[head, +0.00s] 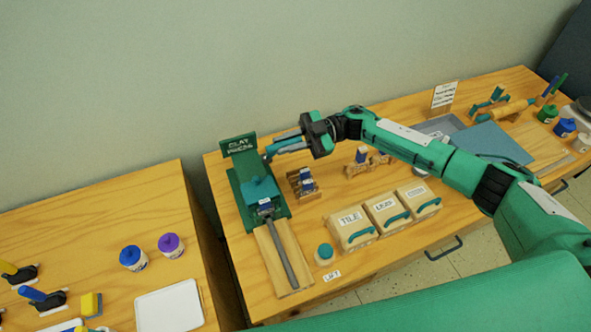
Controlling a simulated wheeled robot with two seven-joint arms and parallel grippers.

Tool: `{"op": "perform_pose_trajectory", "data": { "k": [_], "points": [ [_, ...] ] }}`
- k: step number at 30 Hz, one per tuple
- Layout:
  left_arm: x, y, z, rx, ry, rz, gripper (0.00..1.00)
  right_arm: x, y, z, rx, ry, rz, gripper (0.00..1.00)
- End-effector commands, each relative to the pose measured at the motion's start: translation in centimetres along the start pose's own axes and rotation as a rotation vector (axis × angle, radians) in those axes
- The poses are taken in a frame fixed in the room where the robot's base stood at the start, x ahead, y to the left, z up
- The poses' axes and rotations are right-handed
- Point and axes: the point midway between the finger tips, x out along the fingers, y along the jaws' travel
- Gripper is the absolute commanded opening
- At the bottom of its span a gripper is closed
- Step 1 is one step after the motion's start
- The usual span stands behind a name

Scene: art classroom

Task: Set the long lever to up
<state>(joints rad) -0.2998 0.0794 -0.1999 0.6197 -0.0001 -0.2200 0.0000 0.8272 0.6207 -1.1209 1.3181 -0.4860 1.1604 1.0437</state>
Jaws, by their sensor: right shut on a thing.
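The clay press (236,190) stands on the wooden worktop, a green frame with a teal block (261,189) on it. My right gripper (280,145) is at the upper right of the press, beside its sign, and is shut. A grey bar (282,255) runs from the press front over a wooden board (269,263). My left gripper is not in view.
Small wooden racks (302,183) stand below my right gripper. A gap separates this worktop from a left table (90,235) with paint jars (133,258).

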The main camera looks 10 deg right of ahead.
Motion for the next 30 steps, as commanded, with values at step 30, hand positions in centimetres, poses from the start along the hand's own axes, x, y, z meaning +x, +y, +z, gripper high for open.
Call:
{"op": "perform_pose_trajectory", "data": {
  "k": [30],
  "points": [
    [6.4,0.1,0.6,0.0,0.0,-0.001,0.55,0.0,15.8,0.2,0.541,-0.003,0.0,0.0]
  ]
}}
